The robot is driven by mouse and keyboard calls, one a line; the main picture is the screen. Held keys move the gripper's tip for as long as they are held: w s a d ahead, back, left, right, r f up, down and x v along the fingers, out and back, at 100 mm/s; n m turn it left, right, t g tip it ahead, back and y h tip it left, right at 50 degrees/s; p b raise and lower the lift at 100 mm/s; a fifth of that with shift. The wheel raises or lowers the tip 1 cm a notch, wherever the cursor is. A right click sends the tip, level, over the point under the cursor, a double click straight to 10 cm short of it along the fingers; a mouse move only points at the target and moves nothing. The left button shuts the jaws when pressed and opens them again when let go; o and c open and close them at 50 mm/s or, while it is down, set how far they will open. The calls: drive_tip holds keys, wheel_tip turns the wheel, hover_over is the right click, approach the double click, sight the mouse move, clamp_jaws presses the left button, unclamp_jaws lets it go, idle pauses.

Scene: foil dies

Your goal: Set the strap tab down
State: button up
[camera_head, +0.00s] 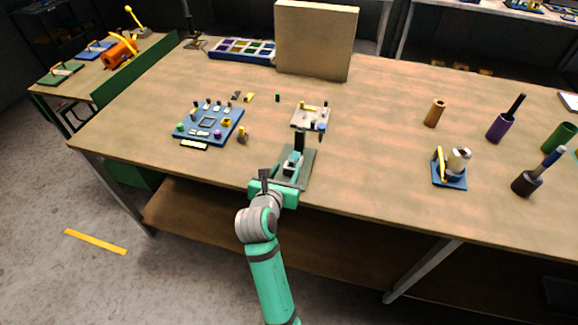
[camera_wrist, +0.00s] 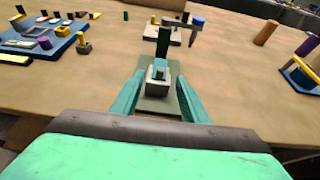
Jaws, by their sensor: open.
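My gripper (camera_head: 286,170) is at the front edge of the table, and its two teal fingers stand apart in the wrist view (camera_wrist: 163,76). A small grey block with a teal piece (camera_wrist: 158,72) sits low on this stand, seen between my fingers. I cannot tell whether the fingers touch it. I cannot tell which part is the strap tab.
A blue board (camera_head: 181,138) with small pegs and blocks lies left of the stand. A blue-based holder (camera_head: 449,183) stands to the right, with brown (camera_head: 434,113) and purple (camera_head: 500,128) cylinders behind. A tan box (camera_head: 315,40) stands at the back.

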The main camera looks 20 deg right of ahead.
drive_tip(key=v, duration=0.8)
drive_tip(key=s+a+f+m+t+y, duration=0.3)
drive_tip(key=s+a+f+m+y, duration=0.2)
drive_tip(key=s+a+f+m, duration=0.85)
drive_tip(key=s+r+m+t+y, duration=0.1)
drive_tip(key=s+r+m+y, duration=0.1)
drive_tip(key=s+m, duration=1.4)
drive_tip(key=s, duration=0.6)
drive_tip(key=shift+r+y, duration=0.2)
drive_tip(key=shift+y, duration=0.1)
